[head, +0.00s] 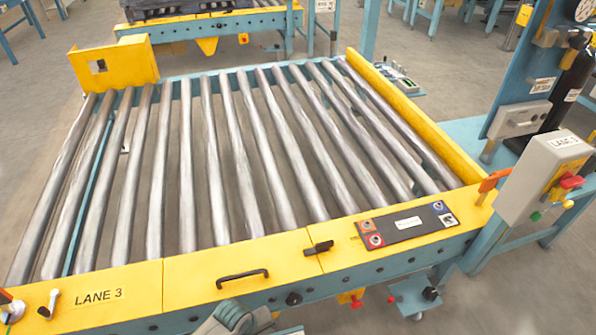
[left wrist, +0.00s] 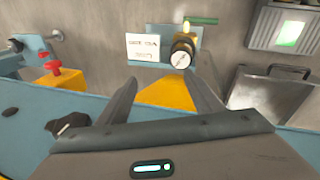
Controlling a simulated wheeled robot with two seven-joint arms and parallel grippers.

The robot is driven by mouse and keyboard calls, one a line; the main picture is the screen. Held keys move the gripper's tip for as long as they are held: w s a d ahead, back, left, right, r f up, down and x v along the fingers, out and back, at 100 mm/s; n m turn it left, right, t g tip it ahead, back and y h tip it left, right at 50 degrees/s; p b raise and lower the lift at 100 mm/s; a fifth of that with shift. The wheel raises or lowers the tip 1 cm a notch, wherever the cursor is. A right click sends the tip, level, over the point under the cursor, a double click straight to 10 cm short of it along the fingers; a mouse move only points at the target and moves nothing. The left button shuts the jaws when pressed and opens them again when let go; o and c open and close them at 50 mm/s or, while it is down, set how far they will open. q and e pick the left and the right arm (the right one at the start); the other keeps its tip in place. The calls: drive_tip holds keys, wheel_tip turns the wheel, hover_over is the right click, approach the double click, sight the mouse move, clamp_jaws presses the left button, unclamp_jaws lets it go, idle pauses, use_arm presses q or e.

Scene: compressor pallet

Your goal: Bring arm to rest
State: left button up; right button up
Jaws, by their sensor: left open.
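My left gripper (left wrist: 164,92) shows in the left wrist view with its two dark fingers spread apart and nothing between them. Beyond the fingers are a pressure gauge (left wrist: 181,52), a white label plate (left wrist: 146,47) and a yellow block (left wrist: 165,95). I cannot tell how far the fingertips are from them. In the head view only a grey rounded part, probably of my own arm, shows at the bottom edge below the conveyor's front rail; no fingers show there. My right gripper is in neither view.
The roller conveyor (head: 187,165) is empty. Its yellow front rail (head: 240,262) has a black handle (head: 242,275) and a button panel (head: 407,224). A grey control box (head: 541,178) stands at the right. In the left wrist view, a black knob (left wrist: 70,126) sits close left of the gripper.

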use_arm(q)
drive_tip(key=s+a+f+m+t+p, duration=0.1)
drive_tip(key=s+a+f+m+p, duration=0.1)
drive_tip(key=s, duration=0.3)
drive_tip(key=s+a+f+m+t+p, duration=0.1)
drive_tip(key=s+a+f+m+p, duration=0.1)
drive_tip(key=s, duration=0.3)
drive_tip(key=s+a+f+m+t+y+p, duration=0.1)
drive_tip(key=s+a+f+m+p, duration=0.1)
drive_tip(key=s, duration=0.4)
drive_tip(key=shift+a+f+m+p, duration=0.3)
drive_tip(key=shift+a+f+m, duration=0.4)
drive_tip(key=shift+a, duration=0.55)
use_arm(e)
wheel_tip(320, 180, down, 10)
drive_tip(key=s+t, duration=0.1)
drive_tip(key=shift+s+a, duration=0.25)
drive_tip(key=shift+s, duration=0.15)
use_arm(q)
drive_tip(key=shift+r, duration=0.15)
